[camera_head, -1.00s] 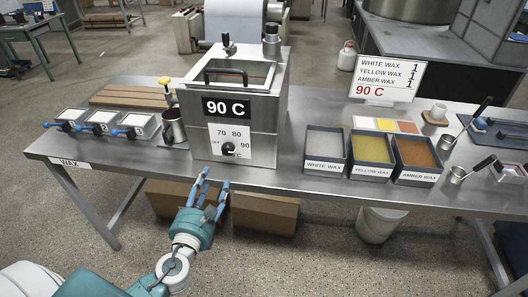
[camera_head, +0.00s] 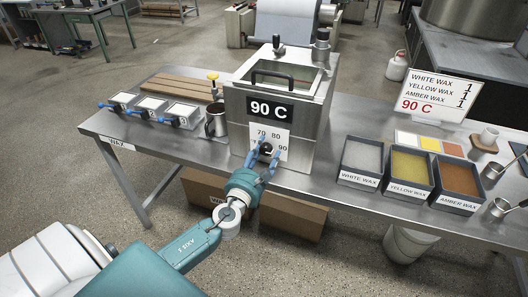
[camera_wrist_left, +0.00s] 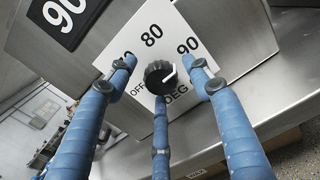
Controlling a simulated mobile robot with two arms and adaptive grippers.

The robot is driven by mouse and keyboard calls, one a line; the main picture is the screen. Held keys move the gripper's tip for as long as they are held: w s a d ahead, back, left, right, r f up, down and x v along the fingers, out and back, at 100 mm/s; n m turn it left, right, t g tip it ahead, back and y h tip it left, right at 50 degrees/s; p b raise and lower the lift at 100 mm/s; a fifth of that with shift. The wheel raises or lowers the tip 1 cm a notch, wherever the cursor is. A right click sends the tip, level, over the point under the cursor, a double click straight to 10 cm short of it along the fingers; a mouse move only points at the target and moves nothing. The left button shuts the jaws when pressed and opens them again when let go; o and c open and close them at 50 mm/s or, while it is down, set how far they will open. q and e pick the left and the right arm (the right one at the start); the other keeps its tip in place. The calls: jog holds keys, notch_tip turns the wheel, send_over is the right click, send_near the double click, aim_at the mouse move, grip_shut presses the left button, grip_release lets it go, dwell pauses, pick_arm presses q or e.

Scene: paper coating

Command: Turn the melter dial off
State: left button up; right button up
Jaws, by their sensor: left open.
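The melter (camera_head: 312,130) is a steel box on the table with a black "90 C" display (camera_head: 271,108). The black dial (camera_wrist_left: 160,77) sits on a white plate marked OFF, 80, 90 and DEG in the left wrist view. Its white pointer line points up and right, toward the 90. The dial is partly hidden by my fingers in the head view. My left gripper (camera_head: 264,157) is open in front of the dial. Its blue fingers (camera_wrist_left: 160,100) are spread around the dial, with one finger below it; I cannot tell whether they touch it. My right gripper is not in view.
A metal cup (camera_head: 216,124) with a yellow-topped tool stands left of the melter. Three small trays with blue clamps (camera_head: 152,108) are further left. Wax bins (camera_head: 361,160) and a sign (camera_head: 440,93) stand to the right. The table edge runs below the melter.

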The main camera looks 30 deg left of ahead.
pick_arm(q)
jog(key=c, duration=1.1)
jog(key=shift+c, duration=0.2)
